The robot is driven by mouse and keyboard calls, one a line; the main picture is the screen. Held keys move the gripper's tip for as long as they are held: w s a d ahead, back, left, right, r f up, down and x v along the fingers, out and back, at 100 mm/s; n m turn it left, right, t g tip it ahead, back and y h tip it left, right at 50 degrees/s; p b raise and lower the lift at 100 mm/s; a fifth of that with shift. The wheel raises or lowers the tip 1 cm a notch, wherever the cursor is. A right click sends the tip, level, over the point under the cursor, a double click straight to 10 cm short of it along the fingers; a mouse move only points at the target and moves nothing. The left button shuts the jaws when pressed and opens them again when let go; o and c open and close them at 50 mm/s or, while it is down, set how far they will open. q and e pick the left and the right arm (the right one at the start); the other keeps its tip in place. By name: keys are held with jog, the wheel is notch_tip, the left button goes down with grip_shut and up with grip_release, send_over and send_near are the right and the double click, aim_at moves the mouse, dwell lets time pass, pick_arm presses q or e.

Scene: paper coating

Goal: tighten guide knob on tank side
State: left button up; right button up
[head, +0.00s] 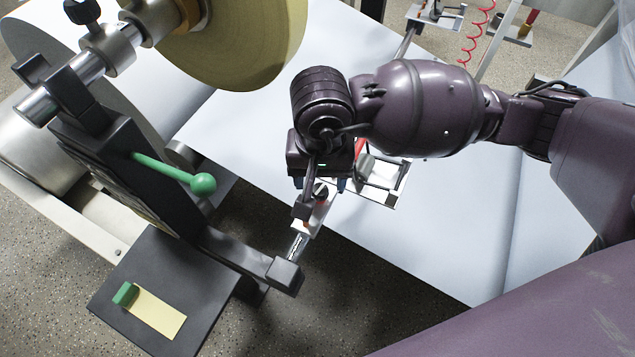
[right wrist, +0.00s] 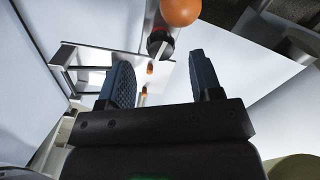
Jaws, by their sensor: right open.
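My right gripper (head: 319,184) points down in the middle of the head view; its two dark blue fingers also show in the right wrist view (right wrist: 160,78), apart with nothing held between them. A small dark knob (head: 320,190) shows just under the gripper in the head view, above a light bracket (head: 312,215) on a metal bar. In the right wrist view a black knob-like part (right wrist: 160,43) lies beyond the fingertips, near an orange ball (right wrist: 180,11). I cannot tell for sure which is the guide knob. The gripper partly hides this area. My left gripper is out of view.
A black machine frame (head: 120,165) with a green-ended lever (head: 203,184) stands at left. A large roll (head: 245,50) hangs above. A wide pale paper sheet (head: 430,220) spans the middle and right. A black plate (head: 205,325) with a yellow pad (head: 160,315) is at lower left.

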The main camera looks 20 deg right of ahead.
aim_at(320, 190)
jog(key=shift+f+b, duration=0.45)
jog(key=shift+f, duration=1.4)
jog(key=c, duration=0.9)
